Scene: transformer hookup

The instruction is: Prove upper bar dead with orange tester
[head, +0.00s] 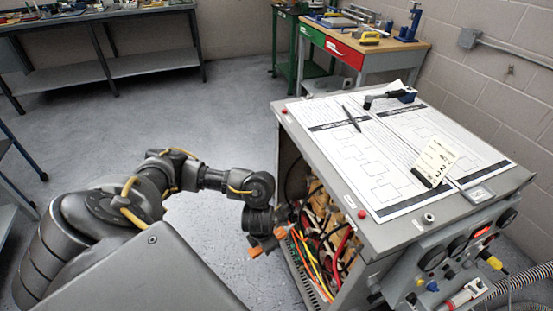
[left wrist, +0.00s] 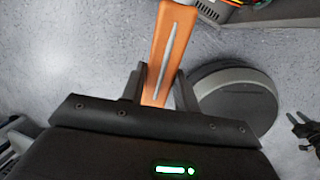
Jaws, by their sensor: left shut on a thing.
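My left gripper (left wrist: 158,88) is shut on the orange tester (left wrist: 172,45), which sticks out from between its fingers in the left wrist view. In the head view orange parts of the tester (head: 255,252) show below the dark left gripper (head: 262,238), just left of the open side of the grey cabinet (head: 375,246). Coloured wires (head: 312,255) and tan parts fill the cabinet's opening. I cannot make out the upper bar among them. My right gripper does not show in the head view.
Papers (head: 365,160), a pen and a handled tool (head: 390,97) lie on the cabinet top. A panel with gauges (head: 450,250) is on its front right. Workbenches (head: 365,55) stand behind. A dark pronged shape at the wrist view's right edge is unclear.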

